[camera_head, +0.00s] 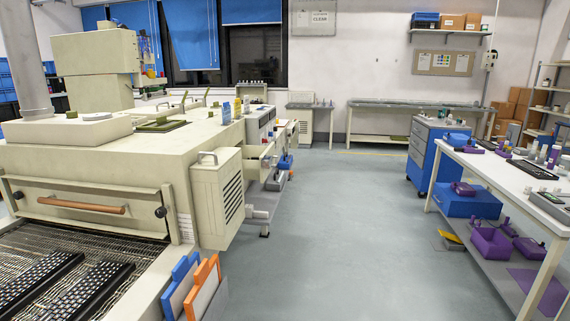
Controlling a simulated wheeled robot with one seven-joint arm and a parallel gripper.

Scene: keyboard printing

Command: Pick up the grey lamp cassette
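I cannot single out a grey lamp cassette for certain. Upright flat panels stand at the bottom centre-left, beside the large cream machine (120,150). One has a blue frame (178,286) and one an orange frame (203,290), both with pale grey faces. A plain grey edge shows just right of the orange one; I cannot tell whether it is another panel or a holder. My gripper is not in view.
Black keyboards (38,280) lie on the machine's mesh belt at the lower left. A vented cream box (218,198) juts from the machine's side. A white workbench (500,178) and blue drawer cabinet (425,155) stand right. The grey floor (325,230) between is clear.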

